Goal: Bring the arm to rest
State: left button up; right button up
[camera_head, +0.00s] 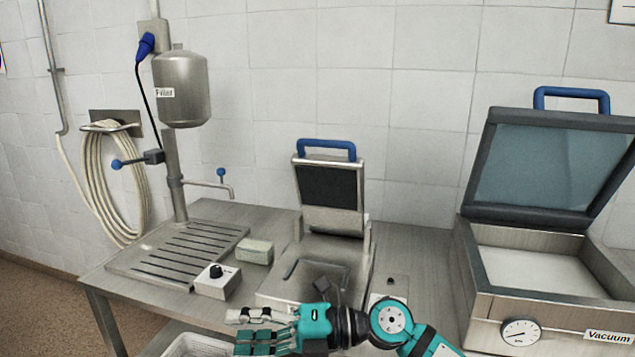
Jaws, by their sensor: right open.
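My right gripper (240,333) is at the bottom middle, with teal and grey fingers pointing left. It is open, and I see nothing between its fingers. My teal and dark right arm (390,322) reaches in from the bottom right, in front of the steel table (425,255). The gripper shows in front of the table's front edge and the base of a small press-like machine (330,200). My left gripper is not in view.
A white perforated basket (172,350) is cut off at the bottom, left of the gripper. The steel table holds a filler (182,90) with a slotted drain tray, a small control box (217,281), a pale block (255,251) and an open vacuum machine (560,310).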

jog(key=w+d+r+m+t+h, duration=0.15)
jog(key=d+m+t, duration=0.25)
jog(key=m+t, duration=0.45)
jog(key=w+d+r+m+t+y, duration=0.1)
jog(key=w+d+r+m+t, duration=0.3)
jog(key=m+t, duration=0.45)
jog(key=s+d+f+m+g+h, duration=0.1)
jog(key=s+d+f+m+h, duration=0.1)
jog(key=d+f+m+h, duration=0.65)
jog(key=s+d+f+m+g+h, duration=0.1)
jog(key=s+d+f+m+h, duration=0.1)
jog(key=d+f+m+h, duration=0.65)
jog(key=s+d+f+m+g, duration=0.1)
jog(key=s+d+f+g, duration=0.2)
jog(key=s+f+g, duration=0.55)
jog(key=s+d+f+m+g, duration=0.1)
jog(key=s+d+f+g, duration=0.2)
jog(key=s+f, duration=1)
jog(key=s+f+g, duration=0.1)
jog(key=s+f, duration=0.1)
jog(key=f, duration=0.9)
jog(key=s+f, duration=0.2)
jog(key=f, duration=0.9)
jog(key=s+d+f+g, duration=0.1)
jog(key=s+d+f, duration=0.2)
jog(key=s+f, duration=1.3)
jog(key=shift+s, duration=0.5)
